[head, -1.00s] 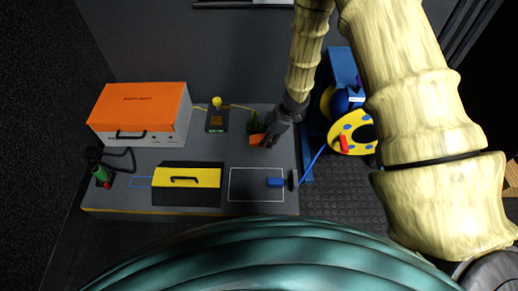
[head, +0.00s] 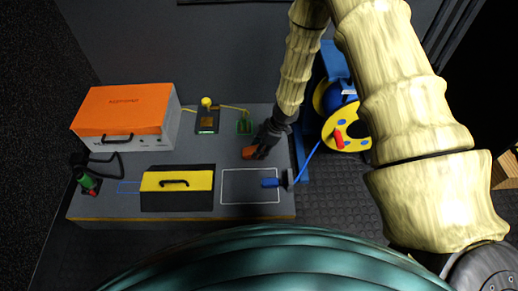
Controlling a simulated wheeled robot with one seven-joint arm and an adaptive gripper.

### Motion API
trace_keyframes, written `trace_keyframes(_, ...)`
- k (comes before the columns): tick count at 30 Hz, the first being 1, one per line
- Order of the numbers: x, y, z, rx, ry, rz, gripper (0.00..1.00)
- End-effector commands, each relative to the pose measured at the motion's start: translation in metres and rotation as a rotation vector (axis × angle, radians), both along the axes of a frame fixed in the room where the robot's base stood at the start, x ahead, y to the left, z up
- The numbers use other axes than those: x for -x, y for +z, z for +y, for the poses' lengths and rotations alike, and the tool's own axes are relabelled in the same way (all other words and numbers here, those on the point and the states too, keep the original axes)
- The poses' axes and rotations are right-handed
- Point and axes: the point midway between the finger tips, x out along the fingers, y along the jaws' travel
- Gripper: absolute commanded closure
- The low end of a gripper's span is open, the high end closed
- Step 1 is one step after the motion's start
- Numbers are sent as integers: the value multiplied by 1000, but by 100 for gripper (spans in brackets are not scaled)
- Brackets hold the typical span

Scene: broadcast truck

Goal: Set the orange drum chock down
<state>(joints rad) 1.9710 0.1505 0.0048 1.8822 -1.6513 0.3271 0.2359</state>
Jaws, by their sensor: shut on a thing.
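The orange drum chock (head: 249,152) is a small orange block over the back right part of the grey bench. My gripper (head: 257,153) is shut on it, and its dark fingers partly hide it. I cannot tell whether the chock touches the bench top. A white-outlined rectangle (head: 240,186) is marked on the bench just in front of the chock. A yellow and blue cable drum (head: 341,130) with a red handle stands right of the bench.
A blue connector (head: 270,183) on a blue cable lies at the outline's right edge. A yellow-lidded black box (head: 177,181), an orange-topped case (head: 123,112), a small device with a yellow knob (head: 207,118), a green item (head: 244,127) and a green-red tool (head: 88,181) occupy the bench.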

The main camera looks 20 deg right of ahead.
Motion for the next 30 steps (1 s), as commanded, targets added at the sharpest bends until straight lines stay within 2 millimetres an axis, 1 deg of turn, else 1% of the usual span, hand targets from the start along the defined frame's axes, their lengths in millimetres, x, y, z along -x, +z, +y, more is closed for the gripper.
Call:
trace_keyframes(2, 0, -2, 0, 0, 0, 1, 88)
trace_keyframes(3, 0, -2, 0, 1, 0, 1, 57)
trace_keyframes(5, 0, -2, 0, 0, 0, 1, 47)
trace_keyframes(6, 0, -2, 0, 0, 0, 1, 40)
trace_keyframes(18, 0, 0, 0, 0, 0, 0, 40)
trace_keyframes(23, 1, 21, -6, 1, 1, -1, 40)
trace_keyframes(30, 6, 63, -22, 1, 1, -1, 40)
